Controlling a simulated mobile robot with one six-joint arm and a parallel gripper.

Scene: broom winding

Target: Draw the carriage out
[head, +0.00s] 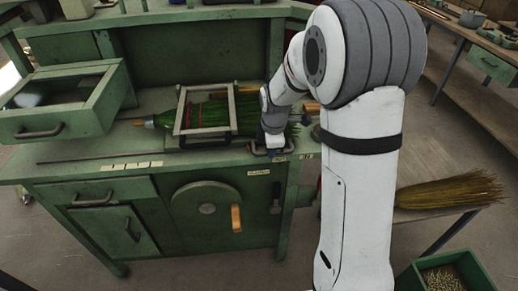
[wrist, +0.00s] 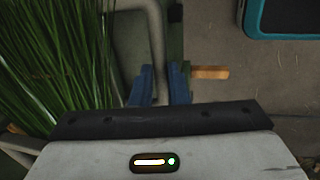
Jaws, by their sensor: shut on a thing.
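My gripper (head: 271,145) is at the front right edge of the green bench, beside the green bristles (head: 218,117). In the wrist view its blue fingers (wrist: 160,85) are shut on a grey bar, which looks like the carriage handle (wrist: 157,35). That handle (head: 262,152) also shows dark at the bench edge in the head view. The carriage body is mostly hidden by my arm and the bristles. A grey rectangular frame (head: 178,112) lies over the green broom head on the bench top.
An open green drawer box (head: 100,105) stands on the left of the bench. A wheel with a wooden crank handle (head: 236,218) is on the front. A straw broom (head: 450,191) lies on a table at right, above a green bin (head: 412,279).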

